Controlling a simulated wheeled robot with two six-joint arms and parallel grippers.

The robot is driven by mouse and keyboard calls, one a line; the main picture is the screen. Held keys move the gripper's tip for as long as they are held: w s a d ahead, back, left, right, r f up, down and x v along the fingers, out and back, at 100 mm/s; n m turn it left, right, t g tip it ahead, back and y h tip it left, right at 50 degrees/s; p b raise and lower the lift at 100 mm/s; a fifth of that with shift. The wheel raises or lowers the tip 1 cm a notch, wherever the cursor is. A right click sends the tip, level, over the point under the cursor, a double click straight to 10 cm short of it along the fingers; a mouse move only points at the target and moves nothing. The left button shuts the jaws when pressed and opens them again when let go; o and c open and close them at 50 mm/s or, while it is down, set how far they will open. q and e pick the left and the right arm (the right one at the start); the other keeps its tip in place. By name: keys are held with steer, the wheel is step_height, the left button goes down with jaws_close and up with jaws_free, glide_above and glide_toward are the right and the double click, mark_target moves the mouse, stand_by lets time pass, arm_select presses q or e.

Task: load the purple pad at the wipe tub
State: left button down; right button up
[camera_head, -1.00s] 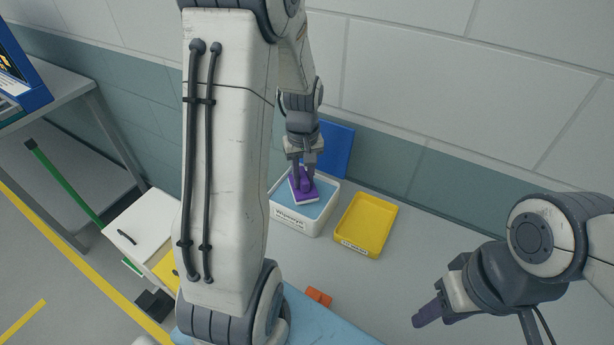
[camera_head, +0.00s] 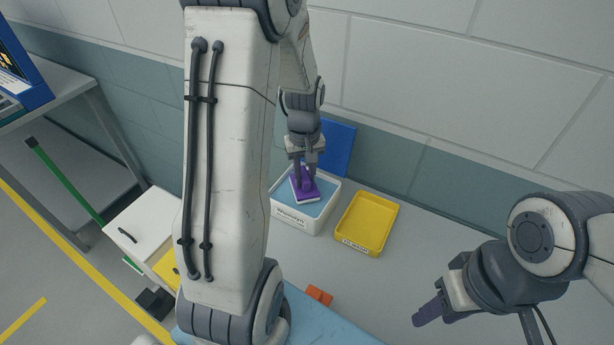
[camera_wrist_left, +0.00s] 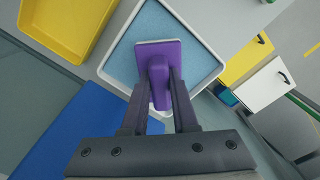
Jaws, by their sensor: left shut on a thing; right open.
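The purple pad (camera_head: 306,190) has a white underside and a raised purple grip; it also shows in the left wrist view (camera_wrist_left: 172,52). My left gripper (camera_head: 304,174) is shut on the pad's grip, with a finger on each side in the left wrist view (camera_wrist_left: 160,92). The pad is over the blue filling of the white wipe tub (camera_head: 306,226), inside its rim as seen from above. I cannot tell whether the pad touches the blue surface. My right gripper (camera_head: 430,314) is open and empty at the lower right, away from the tub.
A yellow tray (camera_head: 367,224) stands right of the tub. A blue panel (camera_head: 338,150) is behind the tub by the wall. An orange block (camera_head: 319,296) lies in front. A white box (camera_head: 138,226) is at the left. The grey surface right of the yellow tray is clear.

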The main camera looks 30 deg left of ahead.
mark_target(305, 176)
arm_select(q)
steer(key=shift+f, duration=0.3)
steer(key=shift+f, duration=0.1)
stand_by(1.2)
step_height(305, 176, up, 7)
steer(key=p, duration=0.6)
stand_by(0.3)
stand_by(0.4)
steer(key=shift+d, duration=0.1)
